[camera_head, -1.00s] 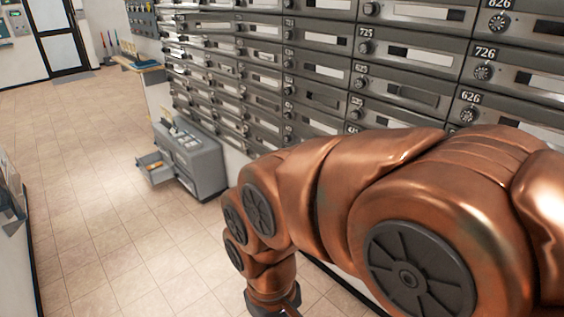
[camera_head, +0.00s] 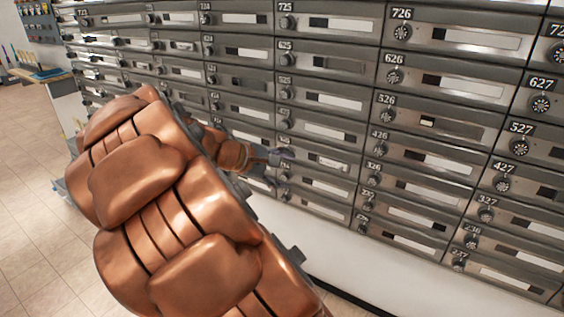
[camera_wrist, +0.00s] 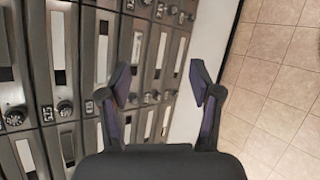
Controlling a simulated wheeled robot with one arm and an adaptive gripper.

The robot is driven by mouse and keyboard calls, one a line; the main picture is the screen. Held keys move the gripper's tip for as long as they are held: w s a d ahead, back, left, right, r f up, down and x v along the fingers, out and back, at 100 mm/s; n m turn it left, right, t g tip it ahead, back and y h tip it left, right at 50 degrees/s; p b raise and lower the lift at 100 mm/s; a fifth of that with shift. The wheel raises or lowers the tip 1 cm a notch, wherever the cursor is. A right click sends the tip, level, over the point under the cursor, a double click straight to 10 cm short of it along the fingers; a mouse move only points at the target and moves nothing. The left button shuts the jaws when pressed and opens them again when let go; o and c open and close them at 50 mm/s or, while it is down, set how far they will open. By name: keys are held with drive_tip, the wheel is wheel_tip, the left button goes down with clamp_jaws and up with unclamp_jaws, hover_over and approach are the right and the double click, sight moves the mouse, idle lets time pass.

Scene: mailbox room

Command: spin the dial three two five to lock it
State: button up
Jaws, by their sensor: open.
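The mailbox wall holds rows of grey metal doors, each with a number plate and a round dial. In the head view, the 725 dial (camera_head: 287,22) tops a column with the 625 dial (camera_head: 286,59) below it. The plates lower in this column are small or hidden by my gripper, so I cannot pick out 325 surely. My gripper (camera_head: 284,169) is open and empty beside the lower dials of this column. In the wrist view its fingers (camera_wrist: 162,86) stand apart, with small dials (camera_wrist: 150,97) seen between them. I cannot tell whether it touches any dial.
Neighbouring dials, such as the 626 dial (camera_head: 394,76), project from the wall on the right. My arm covers the lower left of the head view. Tiled floor (camera_head: 30,210) is open at the left. A wooden-topped counter (camera_head: 45,75) stands at the far left.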

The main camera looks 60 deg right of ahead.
drive_tip(key=w+d+f+n+h+b, duration=0.1)
drive_tip(key=w+d+n+h+b, duration=0.3)
drive_tip(key=d, duration=0.6)
drive_tip(key=w+d+f+n+t+h+b, duration=0.3)
drive_tip(key=w+d+f+n+t+b, duration=0.2)
drive_tip(key=w+d+f+n, duration=0.85)
drive_tip(key=w+d+f+m, duration=0.3)
drive_tip(key=w+d, duration=0.1)
drive_tip(key=d, duration=0.3)
drive_tip(key=shift+w+d+f, duration=0.15)
drive_tip(key=shift+d+f, duration=0.2)
drive_tip(key=shift+c, duration=0.3)
drive_tip(key=c, duration=1.1)
drive_tip(key=shift+f+m+b, duration=0.2)
drive_tip(key=shift+m+b, duration=0.15)
drive_tip(key=shift+b, duration=0.4)
